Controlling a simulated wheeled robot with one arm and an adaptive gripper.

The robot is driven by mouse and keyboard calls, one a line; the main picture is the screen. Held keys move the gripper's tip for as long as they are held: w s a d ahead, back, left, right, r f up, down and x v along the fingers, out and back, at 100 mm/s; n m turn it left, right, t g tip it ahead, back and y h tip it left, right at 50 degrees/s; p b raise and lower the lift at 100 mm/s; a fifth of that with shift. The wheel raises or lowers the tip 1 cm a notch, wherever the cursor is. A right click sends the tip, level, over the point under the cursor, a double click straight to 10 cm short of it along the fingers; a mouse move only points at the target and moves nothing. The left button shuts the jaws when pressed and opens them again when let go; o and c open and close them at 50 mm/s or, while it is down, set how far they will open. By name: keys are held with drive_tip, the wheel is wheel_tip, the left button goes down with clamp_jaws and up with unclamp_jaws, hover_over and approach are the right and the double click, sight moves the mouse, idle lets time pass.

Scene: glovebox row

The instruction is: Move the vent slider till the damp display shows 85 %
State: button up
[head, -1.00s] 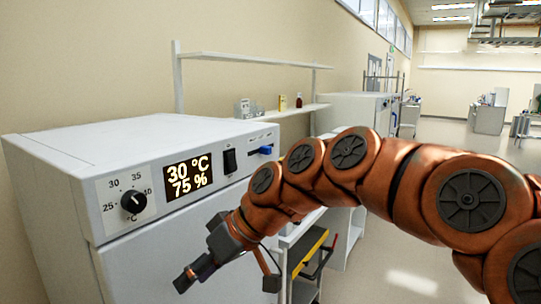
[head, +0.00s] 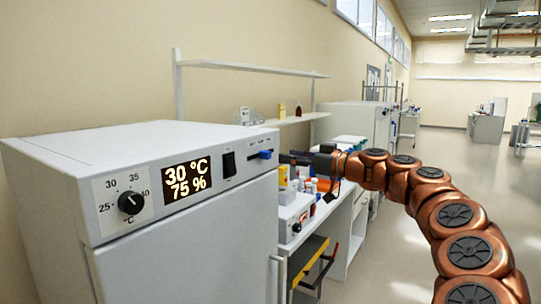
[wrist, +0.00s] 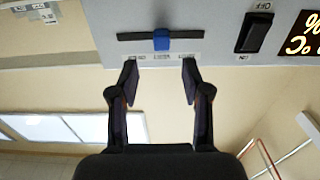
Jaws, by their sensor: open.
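The vent slider is a blue knob (head: 266,154) on a dark slot at the right end of the white cabinet's front panel. In the wrist view the blue knob (wrist: 161,39) sits near the middle of its slot, just beyond my fingertips. The damp display (head: 188,179) reads 30 °C and 75 %. My gripper (head: 284,158) is just right of the knob in the head view. In the wrist view my gripper (wrist: 158,70) is open, with one finger to each side of the knob's line and nothing between them.
A black rocker switch (head: 229,163) lies between the display and the slider. A black dial (head: 131,202) is at the panel's left. A bench (head: 345,222) with bottles and a small instrument stands right of the cabinet. Open floor lies further right.

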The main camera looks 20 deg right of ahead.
sight(270, 154)
drive_tip(key=shift+p+x, duration=0.9)
drive_tip(key=shift+x, duration=2.6)
drive_tip(key=shift+a, duration=0.1)
drive_tip(key=shift+c, duration=0.4)
clamp_jaws()
